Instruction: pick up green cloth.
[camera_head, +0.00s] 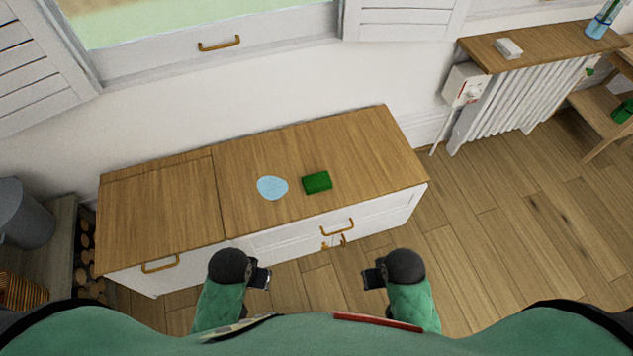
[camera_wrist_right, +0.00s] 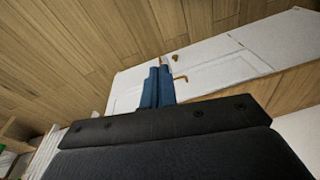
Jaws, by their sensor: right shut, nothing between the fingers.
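The green cloth (camera_head: 317,182), a small folded rectangle, lies flat on the wooden top of a low white cabinet (camera_head: 350,145), just right of a light blue round item. My left gripper (camera_head: 264,275) is in front of the cabinet, apart from the cloth; whether its jaws are open is too small to tell. My right gripper (camera_head: 368,277) is also in front of the cabinet, apart from the cloth. In the right wrist view its blue fingers (camera_wrist_right: 158,87) are together with nothing between them, pointing toward the white cabinet doors. The cloth is not visible in the wrist view.
The light blue round item (camera_head: 272,188) lies beside the cloth. Brass handles (camera_head: 338,227) stick out from the cabinet front. A radiator (camera_head: 515,100) under a wooden shelf stands at the right. A grey bucket (camera_head: 24,215) stands at the left. The floor right of the cabinet is clear.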

